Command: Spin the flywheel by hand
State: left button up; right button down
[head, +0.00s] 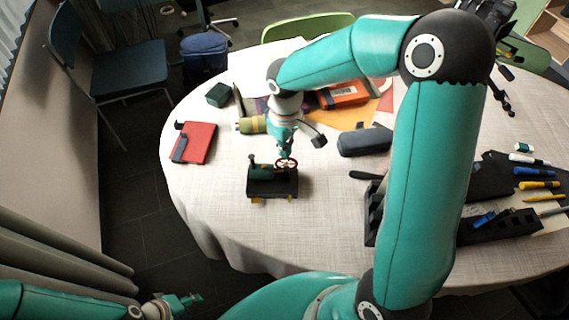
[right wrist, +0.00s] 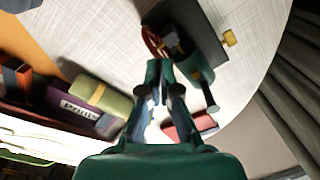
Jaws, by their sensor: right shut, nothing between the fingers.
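A small model engine stands on the table, with a dark base (head: 272,186), a green cylinder (head: 261,172) and a red spoked flywheel (head: 288,163). In the right wrist view the flywheel (right wrist: 152,40) shows just beyond the fingertips, at the side of the dark base (right wrist: 205,28). My right gripper (head: 285,153) points down over the flywheel, shut and empty. Its fingers (right wrist: 159,72) come together close to the rim; I cannot tell whether they touch it. My left gripper (head: 182,302) is low at the left, away from the table; its finger opening is unclear.
Behind the engine lie a red notebook (head: 196,143), a green-yellow roll (head: 252,125) and a dark pencil case (head: 364,141). A dark tray with markers (head: 500,226) is at the right. The white tablecloth (head: 225,215) left of and before the engine is clear.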

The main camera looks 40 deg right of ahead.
jog(key=shift+f+b, duration=0.5)
jog(key=shift+f, duration=0.2)
